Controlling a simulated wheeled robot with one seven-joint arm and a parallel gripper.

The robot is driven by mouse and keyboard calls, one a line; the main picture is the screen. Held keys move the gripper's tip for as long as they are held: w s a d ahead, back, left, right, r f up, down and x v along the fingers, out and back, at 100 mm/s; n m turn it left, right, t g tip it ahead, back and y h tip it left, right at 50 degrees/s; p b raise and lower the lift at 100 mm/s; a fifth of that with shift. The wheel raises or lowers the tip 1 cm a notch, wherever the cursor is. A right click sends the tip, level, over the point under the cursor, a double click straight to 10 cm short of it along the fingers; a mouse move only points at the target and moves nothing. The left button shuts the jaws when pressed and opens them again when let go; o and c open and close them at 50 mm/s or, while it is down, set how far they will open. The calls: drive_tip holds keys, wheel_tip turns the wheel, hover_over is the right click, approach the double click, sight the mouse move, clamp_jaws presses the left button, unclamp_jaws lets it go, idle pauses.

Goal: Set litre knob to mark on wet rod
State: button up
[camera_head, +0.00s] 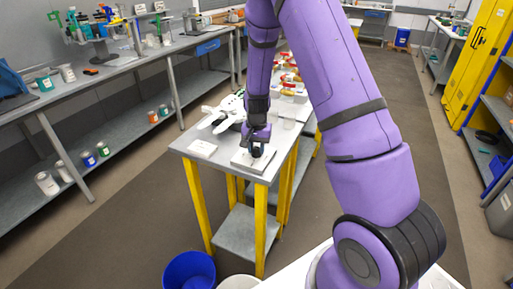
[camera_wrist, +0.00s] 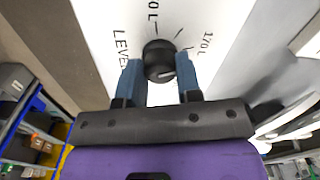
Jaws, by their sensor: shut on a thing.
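The litre knob (camera_wrist: 158,50) is round and black, on a white panel (camera_wrist: 97,20) printed with "LEVEL", "170 L" and a partly cut-off "0 L". A pale pointer line shows on the knob's lower right edge. My gripper (camera_wrist: 160,67) has its two blue fingers on either side of the knob, shut on it. In the head view my gripper (camera_head: 257,148) reaches down to a small pale box (camera_head: 241,161) on the front of the table, and hides most of the knob. I cannot make out a wet rod for sure in either view.
The grey table (camera_head: 185,143) on yellow legs also bears a white card (camera_head: 203,147), a white branched object (camera_head: 220,112) and several red-topped items behind. A blue bucket (camera_head: 189,271) stands on the floor in front. A long workbench runs along the left; the floor between is clear.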

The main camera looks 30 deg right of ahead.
sight(256, 148)
drive_tip(key=shift+m, duration=0.4)
drive_tip(key=o, duration=0.9)
drive_tip(key=shift+o, duration=0.2)
drive_tip(key=shift+r, duration=0.1)
wheel_tip(256, 148, up, 11)
idle(0.4)
